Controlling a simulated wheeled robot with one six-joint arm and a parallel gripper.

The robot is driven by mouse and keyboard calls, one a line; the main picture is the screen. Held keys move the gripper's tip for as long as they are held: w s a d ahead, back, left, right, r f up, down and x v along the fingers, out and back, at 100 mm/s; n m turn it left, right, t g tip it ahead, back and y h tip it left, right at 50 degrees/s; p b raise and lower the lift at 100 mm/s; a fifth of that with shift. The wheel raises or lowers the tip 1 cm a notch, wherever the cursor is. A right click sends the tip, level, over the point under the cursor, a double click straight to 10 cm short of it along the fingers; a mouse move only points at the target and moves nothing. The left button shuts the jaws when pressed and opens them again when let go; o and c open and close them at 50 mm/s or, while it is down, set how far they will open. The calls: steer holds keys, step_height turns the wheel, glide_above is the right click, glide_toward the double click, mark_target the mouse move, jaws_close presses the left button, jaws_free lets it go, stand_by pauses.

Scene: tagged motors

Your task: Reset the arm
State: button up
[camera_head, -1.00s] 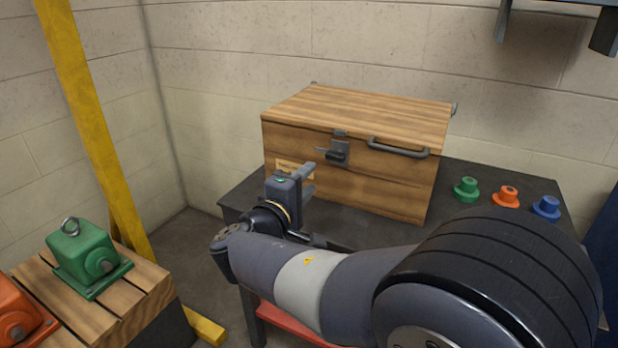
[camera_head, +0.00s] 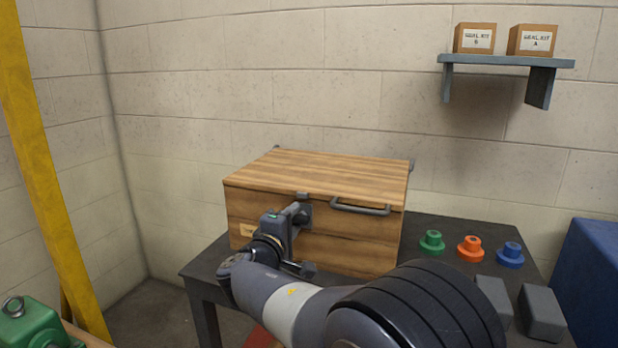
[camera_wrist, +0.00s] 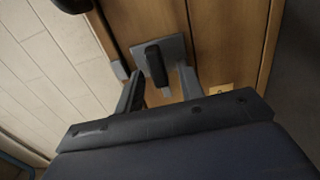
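My gripper (camera_head: 303,240) is in front of the wooden chest (camera_head: 370,238), its two fingers spread apart with nothing held between them. In the head view its upper finger overlaps the chest's metal latch (camera_head: 307,216), which is partly hidden. In the wrist view my gripper (camera_wrist: 158,92) is open, and the latch's dark knob (camera_wrist: 156,64) on its grey plate shows between and just beyond the fingertips. I cannot tell whether a finger touches the latch. The chest lid is closed.
The chest stands on a dark table (camera_head: 432,229). Green (camera_head: 432,242), orange (camera_head: 470,249) and blue (camera_head: 509,255) flanged pieces sit right of it, near grey blocks (camera_head: 543,312). A shelf (camera_head: 505,62) with two boxes hangs above. A yellow post (camera_head: 45,180) and green motor (camera_head: 35,325) are left.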

stand_by(0.4)
steer(key=p+v, duration=0.1)
steer(key=v, duration=0.9)
steer(key=w+d, duration=0.1)
steer(key=w, duration=0.2)
steer(key=w+d+m, duration=0.1)
steer(key=w, duration=0.2)
steer(key=w+d+m+b, duration=0.1)
steer(key=w, duration=0.2)
steer(key=shift+w+d+r, duration=0.15)
steer(key=shift+w+d, duration=0.05)
steer(key=m, duration=0.4)
steer(key=shift+d+r, duration=0.1)
steer(key=shift+r, duration=0.1)
steer(key=m+p, duration=0.1)
steer(key=m, duration=0.1)
steer(key=m+p, duration=0.2)
steer(key=m, duration=0.1)
steer(key=shift+s+d+r, duration=0.1)
steer(key=shift+r, duration=0.1)
steer(key=shift+d+f, duration=0.1)
